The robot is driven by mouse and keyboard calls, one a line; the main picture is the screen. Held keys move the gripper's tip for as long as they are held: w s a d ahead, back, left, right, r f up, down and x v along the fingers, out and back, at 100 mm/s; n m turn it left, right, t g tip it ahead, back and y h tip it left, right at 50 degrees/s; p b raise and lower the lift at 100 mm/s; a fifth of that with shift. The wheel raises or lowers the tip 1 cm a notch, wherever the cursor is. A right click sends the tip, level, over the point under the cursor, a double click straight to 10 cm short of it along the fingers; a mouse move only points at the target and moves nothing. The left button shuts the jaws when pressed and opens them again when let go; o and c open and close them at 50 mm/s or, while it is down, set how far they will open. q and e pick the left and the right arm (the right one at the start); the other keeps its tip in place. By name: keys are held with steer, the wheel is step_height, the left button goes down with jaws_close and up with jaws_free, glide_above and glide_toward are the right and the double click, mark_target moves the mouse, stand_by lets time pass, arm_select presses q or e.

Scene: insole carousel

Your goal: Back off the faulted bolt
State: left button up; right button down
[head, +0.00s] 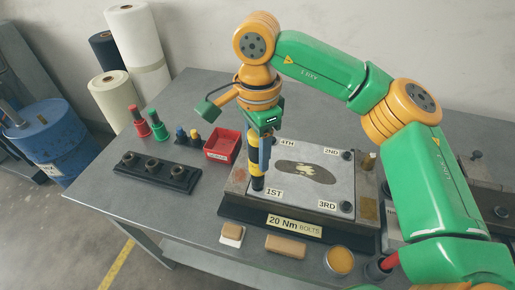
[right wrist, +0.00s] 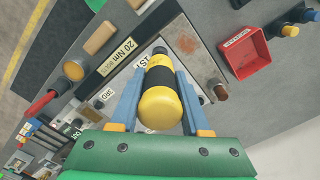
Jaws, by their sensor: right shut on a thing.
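My right gripper (head: 264,152) points down over the near left corner of the plate (head: 318,196), at the label 1ST. Its blue fingers are shut on a yellow and black cylindrical tool (head: 254,168), which stands about upright. The tool also shows between the fingers in the right wrist view (right wrist: 162,104). Its lower end is at the 1ST corner and hides the bolt there; I cannot tell whether it touches. Dark bolts show at the 2ND corner (head: 347,155) and the 3RD corner (head: 346,206). The 4TH corner is mostly hidden by the gripper. My left gripper is out of view.
A red bin (head: 222,146), a black holder with several sockets (head: 155,171) and red and green tools (head: 147,124) stand left of the plate. A tan block (head: 286,247) and a round amber-topped tin (head: 340,261) lie in front. The grey table is clear at front left.

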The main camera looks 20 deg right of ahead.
steer(key=shift+f+b, duration=0.5)
steer(key=shift+f, duration=0.15)
stand_by(1.1)
steer(key=shift+r+p, duration=0.3)
steer(key=shift+p, duration=0.1)
stand_by(1.2)
step_height(320, 180, up, 6)
steer(key=p, duration=0.5)
steer(key=shift+f, duration=0.25)
steer(key=shift+f, duration=0.1)
